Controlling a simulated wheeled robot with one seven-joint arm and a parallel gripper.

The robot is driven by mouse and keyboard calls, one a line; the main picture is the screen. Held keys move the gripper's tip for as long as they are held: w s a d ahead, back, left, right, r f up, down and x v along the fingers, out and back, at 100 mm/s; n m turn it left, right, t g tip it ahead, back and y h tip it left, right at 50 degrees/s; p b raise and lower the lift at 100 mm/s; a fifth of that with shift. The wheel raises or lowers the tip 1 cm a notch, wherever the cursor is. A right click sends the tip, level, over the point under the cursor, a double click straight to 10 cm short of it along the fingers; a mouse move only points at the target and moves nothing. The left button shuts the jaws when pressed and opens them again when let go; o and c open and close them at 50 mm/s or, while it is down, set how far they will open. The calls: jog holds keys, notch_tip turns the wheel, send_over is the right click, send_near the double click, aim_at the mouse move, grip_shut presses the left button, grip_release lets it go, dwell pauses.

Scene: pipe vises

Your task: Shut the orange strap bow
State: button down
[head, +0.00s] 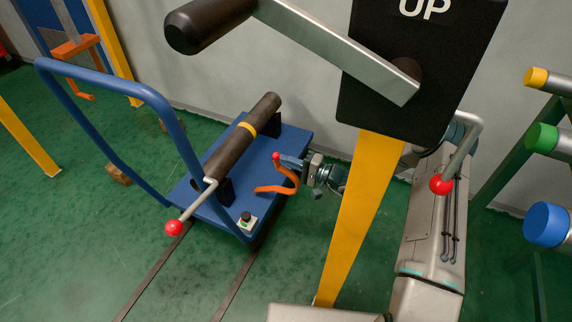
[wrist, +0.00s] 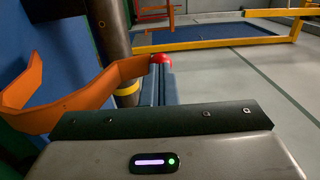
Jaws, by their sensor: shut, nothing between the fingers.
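The orange strap bow (head: 280,185) is a bent band at the right side of the blue cart, standing out from it and open, not around the pipe. A red ball (head: 276,156) sits at its free end. In the wrist view the strap (wrist: 75,93) runs from the left to the red ball (wrist: 161,58). The dark pipe (head: 228,150) with a yellow band lies along the cart. My gripper (head: 284,160) is shut and empty, its tips close to the ball. Its blue fingers also show in the wrist view (wrist: 163,85); I cannot tell whether they touch the ball or strap.
The blue cart (head: 279,141) has a tall handle rail (head: 150,92) on its left. A yellow post (head: 362,205) with a black "UP" panel and crank stands in front of my arm. A rack with coloured pipe ends (head: 545,224) is at right. Green floor is free at lower left.

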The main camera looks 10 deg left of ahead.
jog(key=w+a+r, duration=0.2)
jog(key=a+r, duration=0.1)
jog(key=a, duration=0.4)
jog(key=shift+w+a+r+h, duration=0.15)
jog(key=shift+w+a+h, duration=0.1)
jog(key=shift+a+h, duration=0.15)
jog(key=shift+d, duration=0.1)
jog(key=s+d+r+p, duration=0.1)
jog(key=s+d+r, duration=0.1)
jog(key=d, duration=0.4)
jog(key=s+d+r+p, duration=0.1)
jog(key=s+d+p, duration=0.1)
jog(key=d, duration=0.5)
jog(key=shift+r, duration=0.4)
